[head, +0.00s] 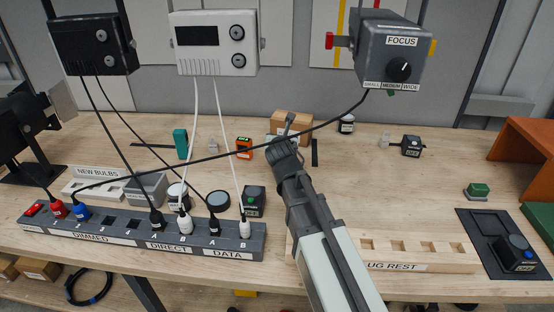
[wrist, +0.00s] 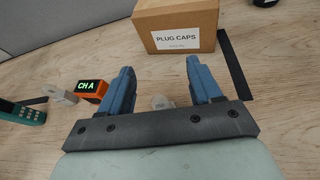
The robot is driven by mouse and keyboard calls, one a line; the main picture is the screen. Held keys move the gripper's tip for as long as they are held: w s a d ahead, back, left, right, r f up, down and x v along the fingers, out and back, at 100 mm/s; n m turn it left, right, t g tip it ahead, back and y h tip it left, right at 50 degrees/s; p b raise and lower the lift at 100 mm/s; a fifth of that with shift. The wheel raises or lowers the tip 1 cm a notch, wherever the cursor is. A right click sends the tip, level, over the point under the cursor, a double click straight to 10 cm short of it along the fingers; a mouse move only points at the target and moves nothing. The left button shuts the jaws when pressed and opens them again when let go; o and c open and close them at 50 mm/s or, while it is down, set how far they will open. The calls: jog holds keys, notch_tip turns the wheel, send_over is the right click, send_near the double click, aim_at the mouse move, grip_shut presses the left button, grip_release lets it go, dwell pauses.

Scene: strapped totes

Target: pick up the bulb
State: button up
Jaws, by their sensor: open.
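My gripper (head: 286,135) is over the middle of the bench, in front of the plug caps box. In the wrist view its two blue fingers (wrist: 157,85) are apart, with nothing held. A small pale, translucent object (wrist: 160,102) shows on the wood between the fingers, low and partly hidden by the gripper's crossbar. It looks like a bulb, but I cannot be sure. A tray labelled NEW BULBS (head: 92,189) lies at the left of the bench; I cannot make out a bulb in it.
The plug caps box (wrist: 172,26) stands just beyond the fingers. An orange CH A unit (wrist: 91,91), a small grey piece (wrist: 60,93) and a teal device (wrist: 20,112) are left. A black cable crosses above the bench. The power strip (head: 140,232) and plug rest (head: 420,266) line the front.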

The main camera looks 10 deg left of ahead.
jog(key=shift+s+a+f+n, duration=0.25)
jog(key=shift+s+a+n, duration=0.25)
jog(key=shift+s+a, duration=0.1)
jog(key=shift+f, duration=3.35)
jog(key=x, duration=0.3)
jog(key=shift+f, duration=0.15)
jog(key=c, duration=1)
